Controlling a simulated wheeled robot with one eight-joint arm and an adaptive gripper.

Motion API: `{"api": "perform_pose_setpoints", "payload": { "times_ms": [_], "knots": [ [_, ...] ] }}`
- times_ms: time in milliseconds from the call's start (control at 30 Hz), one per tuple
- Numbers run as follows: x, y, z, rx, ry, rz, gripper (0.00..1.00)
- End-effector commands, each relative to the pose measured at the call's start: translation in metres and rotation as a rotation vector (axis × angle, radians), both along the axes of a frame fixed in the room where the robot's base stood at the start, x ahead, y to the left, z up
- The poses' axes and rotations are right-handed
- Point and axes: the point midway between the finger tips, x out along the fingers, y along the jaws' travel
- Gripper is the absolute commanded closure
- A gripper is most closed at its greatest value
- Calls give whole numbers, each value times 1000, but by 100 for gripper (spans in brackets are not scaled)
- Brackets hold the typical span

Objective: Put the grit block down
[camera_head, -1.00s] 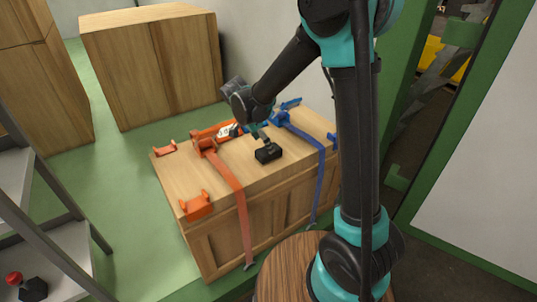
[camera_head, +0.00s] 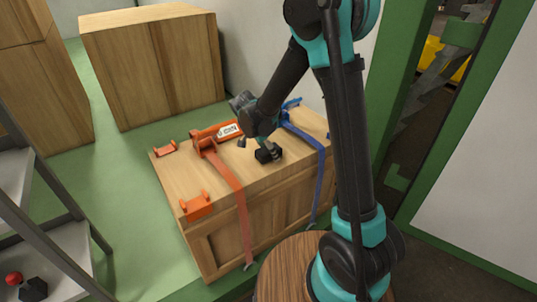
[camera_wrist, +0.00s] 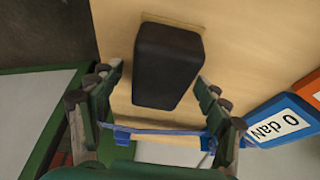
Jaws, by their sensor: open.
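The grit block (camera_head: 270,155), a plain black block, rests on top of the wooden crate (camera_head: 176,180). In the wrist view the black block (camera_wrist: 167,62) lies on the pale wood, its near end between my open fingertips, with a gap on each side. My gripper (camera_wrist: 160,78) is open and holds nothing. In the head view my gripper (camera_head: 264,145) is low over the block and partly hides it. I cannot tell from these views how much height lies between fingers and block.
An orange strap (camera_head: 232,180) and a blue strap (camera_head: 318,160) run over the crate. Orange brackets (camera_head: 197,206) sit at its left edge. A grey shelf (camera_head: 60,255) is at the left. Bare wood lies left of the block.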

Motion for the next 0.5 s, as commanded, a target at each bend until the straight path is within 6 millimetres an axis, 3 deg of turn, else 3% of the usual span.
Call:
{"api": "perform_pose_setpoints", "payload": {
  "times_ms": [500],
  "knots": [
    [0,0,-4,0,0,0,24]
  ]
}}
